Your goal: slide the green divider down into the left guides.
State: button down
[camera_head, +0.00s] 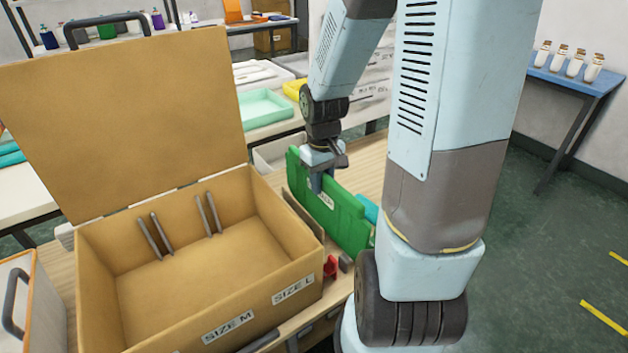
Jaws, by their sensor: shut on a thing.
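The green divider (346,218) stands upright on edge to the right of the open tan box (283,279), outside it. My gripper (316,184) is shut on the divider's upper edge, near a white label that it partly covers. I cannot tell whether the divider's lower edge touches the bench. Inside the box, the left guides (156,235) are a pair of grey rods on the back wall. The right guides (208,214) are a similar pair beside them. The space between both pairs is empty. The front wall carries the labels SIZE M and SIZE L.
The box lid (125,125) stands open at the back. A small red object (330,267) and a dark grey block (346,263) lie by the box's right front corner. A teal item (368,208) shows behind the divider. A white case (14,300) with a handle stands at left.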

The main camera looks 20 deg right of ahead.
jog(key=shift+s+r, duration=0.15)
jog(key=shift+s, duration=0.1)
jog(key=shift+r, duration=0.1)
jog(key=shift+r, duration=4.9)
jog(key=shift+d, duration=0.1)
